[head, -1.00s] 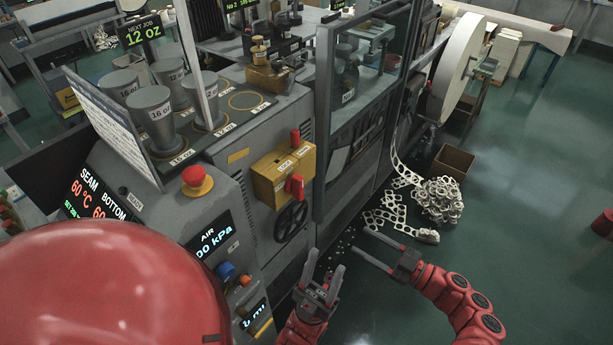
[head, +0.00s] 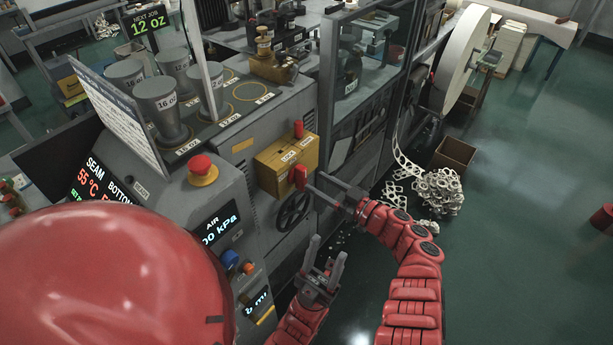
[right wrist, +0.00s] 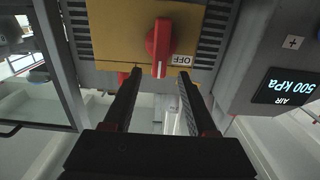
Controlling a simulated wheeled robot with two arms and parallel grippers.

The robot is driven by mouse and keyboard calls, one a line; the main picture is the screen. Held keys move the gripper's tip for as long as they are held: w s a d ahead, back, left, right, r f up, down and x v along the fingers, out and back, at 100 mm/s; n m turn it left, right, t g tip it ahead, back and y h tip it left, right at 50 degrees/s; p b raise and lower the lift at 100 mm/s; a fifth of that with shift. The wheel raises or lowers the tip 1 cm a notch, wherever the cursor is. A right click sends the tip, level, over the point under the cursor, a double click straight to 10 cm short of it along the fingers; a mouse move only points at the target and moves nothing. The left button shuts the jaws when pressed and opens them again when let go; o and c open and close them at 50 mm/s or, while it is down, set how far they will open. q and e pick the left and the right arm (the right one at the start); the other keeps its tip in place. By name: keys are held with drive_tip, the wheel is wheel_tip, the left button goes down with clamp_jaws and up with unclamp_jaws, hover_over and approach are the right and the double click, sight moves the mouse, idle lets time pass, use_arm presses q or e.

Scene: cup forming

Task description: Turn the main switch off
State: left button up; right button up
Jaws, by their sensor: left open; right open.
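The main switch is a red handle (head: 298,177) on the front of a yellow box (head: 270,172). In the right wrist view the red handle (right wrist: 160,40) stands upright in the picture, with a white mark at its lower end and an OFF label (right wrist: 181,60) beside it. My right gripper (head: 315,181) is open just right of the handle. In the right wrist view its fingertips (right wrist: 160,72) lie on either side of the handle's lower end; I cannot tell if they touch it. My left gripper (head: 328,246) is open and empty, lower down.
A second red part (head: 299,128) rises behind the yellow box. A black handwheel (head: 293,210) sits below it. A red stop button (head: 202,168) and the air display (head: 216,226) are to the left. Scrap (head: 437,190) lies on the floor at right.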

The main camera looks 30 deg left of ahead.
sight(305, 176)
drive_tip(key=shift+w+a+b, duration=0.15)
drive_tip(key=shift+a+b, duration=0.15)
drive_tip(key=shift+a, duration=0.95)
drive_tip(key=shift+w+a+b, duration=0.1)
drive_tip(key=shift+a+b, duration=0.15)
drive_tip(key=shift+a, duration=0.95)
clamp_jaws()
